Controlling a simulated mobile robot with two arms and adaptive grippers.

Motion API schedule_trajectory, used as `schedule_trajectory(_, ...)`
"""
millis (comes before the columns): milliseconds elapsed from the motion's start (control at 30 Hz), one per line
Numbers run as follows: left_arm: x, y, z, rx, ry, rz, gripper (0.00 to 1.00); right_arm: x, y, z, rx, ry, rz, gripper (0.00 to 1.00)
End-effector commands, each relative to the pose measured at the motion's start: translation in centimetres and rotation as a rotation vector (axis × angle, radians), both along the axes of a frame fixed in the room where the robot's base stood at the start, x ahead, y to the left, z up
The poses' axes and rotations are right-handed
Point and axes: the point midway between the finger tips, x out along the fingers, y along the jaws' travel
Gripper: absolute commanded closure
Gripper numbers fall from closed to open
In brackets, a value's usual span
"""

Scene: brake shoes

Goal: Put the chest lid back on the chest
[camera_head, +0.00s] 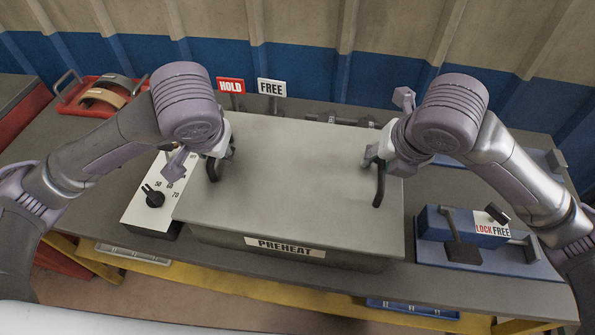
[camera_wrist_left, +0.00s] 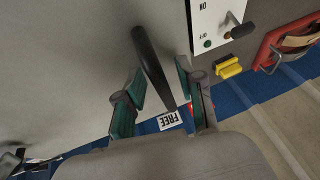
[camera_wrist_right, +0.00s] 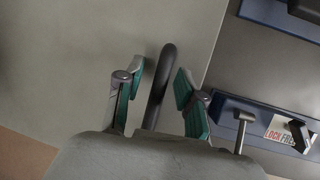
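The chest lid (camera_head: 290,170) is a flat grey plate with a dark bar handle near each side. It lies over the chest (camera_head: 215,237), whose front carries a PREHEAT label (camera_head: 285,246). I cannot tell if it is fully seated. My left gripper (camera_head: 222,158) is at the left handle (camera_head: 212,170); in the left wrist view the handle (camera_wrist_left: 150,60) passes between spread fingers (camera_wrist_left: 160,100). My right gripper (camera_head: 377,162) is at the right handle (camera_head: 379,188); in the right wrist view the handle (camera_wrist_right: 161,85) stands between spread fingers (camera_wrist_right: 157,100).
A white dial panel (camera_head: 150,195) adjoins the chest on the left. A blue LOCK/FREE fixture (camera_head: 485,245) stands to the right. HOLD (camera_head: 230,86) and FREE (camera_head: 272,88) signs stand behind. A red tray (camera_head: 75,103) with brake shoes (camera_head: 103,97) is at the back left.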

Motion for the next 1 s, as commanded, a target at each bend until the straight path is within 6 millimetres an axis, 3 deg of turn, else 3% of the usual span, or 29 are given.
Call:
schedule_trajectory(267, -0.8, -0.3, 2.2, 0.003, -0.008, -0.002, 0.62, 0.0, 0.0, 0.0, 0.000, 0.000, 0.000, 0.62)
schedule_trajectory(733, -4.1, -1.3, 9.5, 0.001, -0.006, -0.001, 0.62, 0.0, 0.0, 0.0, 0.000, 0.000, 0.000, 0.62)
schedule_trajectory(1000, -4.8, -1.6, 10.8, 0.001, -0.001, 0.000, 0.62, -0.1, 0.0, 0.4, 0.001, -0.001, 0.000, 0.62)
